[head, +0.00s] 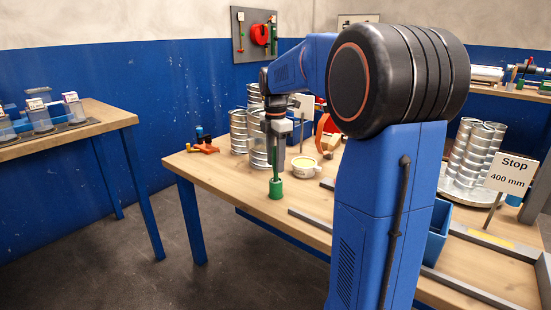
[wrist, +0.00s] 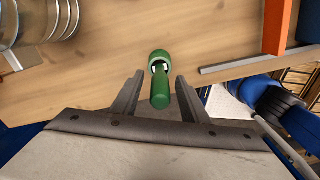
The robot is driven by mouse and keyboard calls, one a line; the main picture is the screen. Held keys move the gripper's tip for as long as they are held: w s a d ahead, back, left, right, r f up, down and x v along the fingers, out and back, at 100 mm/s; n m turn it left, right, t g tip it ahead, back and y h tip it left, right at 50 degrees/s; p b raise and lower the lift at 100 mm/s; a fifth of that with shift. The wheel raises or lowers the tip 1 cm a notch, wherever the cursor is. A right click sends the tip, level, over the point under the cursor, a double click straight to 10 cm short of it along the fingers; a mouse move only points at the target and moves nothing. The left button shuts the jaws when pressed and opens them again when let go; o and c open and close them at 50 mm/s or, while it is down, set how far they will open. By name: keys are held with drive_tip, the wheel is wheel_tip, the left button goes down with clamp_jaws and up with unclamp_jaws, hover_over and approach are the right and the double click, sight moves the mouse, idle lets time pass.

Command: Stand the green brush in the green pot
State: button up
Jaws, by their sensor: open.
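The green pot (head: 276,188) stands upright near the front edge of the wooden table. The green brush (head: 275,164) is upright, with its lower end at the pot's mouth; it looks to be inside. In the wrist view the brush handle (wrist: 160,92) points toward the camera, and the pot (wrist: 160,57) shows beyond it with some white at its mouth. My gripper (wrist: 159,80) is open, with one finger on each side of the handle and a visible gap at both. In the head view my gripper (head: 278,143) is above the pot. The brush's bristles are not clear.
A cream-coloured round dish (head: 303,167) stands right of the pot. Silver spiral ducts (head: 238,130) stand behind my gripper. Orange-handled tools (head: 205,148) lie at the back left. A grey rail (head: 310,215) runs right of the pot. The table left of the pot is clear.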

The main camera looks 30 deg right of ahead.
drive_tip(key=shift+r, duration=0.1)
wheel_tip(320, 180, up, 17)
idle(0.6)
drive_tip(key=shift+r, duration=0.1)
idle(0.9)
